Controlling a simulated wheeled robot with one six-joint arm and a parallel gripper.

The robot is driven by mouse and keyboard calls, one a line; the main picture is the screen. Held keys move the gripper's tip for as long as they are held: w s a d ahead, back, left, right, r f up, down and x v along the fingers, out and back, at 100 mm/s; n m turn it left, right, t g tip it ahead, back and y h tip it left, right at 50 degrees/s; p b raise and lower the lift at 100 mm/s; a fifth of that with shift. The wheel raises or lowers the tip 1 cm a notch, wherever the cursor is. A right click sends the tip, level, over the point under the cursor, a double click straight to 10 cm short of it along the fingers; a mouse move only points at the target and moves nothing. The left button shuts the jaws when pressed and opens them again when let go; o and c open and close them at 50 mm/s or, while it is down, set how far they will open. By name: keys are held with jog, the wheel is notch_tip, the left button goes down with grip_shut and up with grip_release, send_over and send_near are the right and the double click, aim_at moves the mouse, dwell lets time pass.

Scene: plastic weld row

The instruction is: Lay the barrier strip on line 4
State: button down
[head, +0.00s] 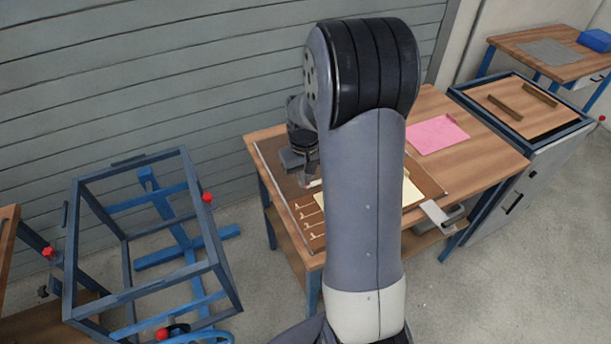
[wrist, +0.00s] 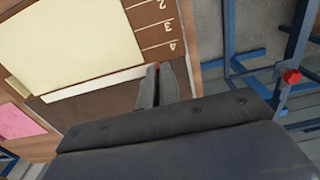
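The barrier strip (wrist: 98,83) is a long, thin white strip in the wrist view, running from the fingertips out to the left, roughly parallel to the marked lines. My gripper (wrist: 157,72) has its fingers close together at the strip's right end, with a small red bit between the tips. The strip appears below line 4 (wrist: 160,45) in that view; its height over the board is unclear. A cream sheet (wrist: 75,45) lies beside the lines. In the head view, my gripper (head: 301,163) is over the board's far left part, and my arm hides most of the strip.
The brown board (head: 431,185) lies on a wooden table (head: 490,153), with a pink sheet (head: 438,134) to its right. A blue frame (head: 190,270) stands left on the floor. A cabinet (head: 540,150) with two brown bars adjoins at right.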

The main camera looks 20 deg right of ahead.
jog(key=shift+a+f+b, duration=0.1)
jog(key=shift+f+b, duration=1.8)
jog(key=shift+f, duration=0.75)
jog(key=shift+f+b, duration=0.4)
jog(key=shift+f, duration=0.05)
jog(key=shift+f+b, duration=0.6)
jog(key=shift+f, duration=0.2)
dwell(0.6)
jog(key=c, duration=1.2)
grip_release()
jog(key=shift+o, duration=0.2)
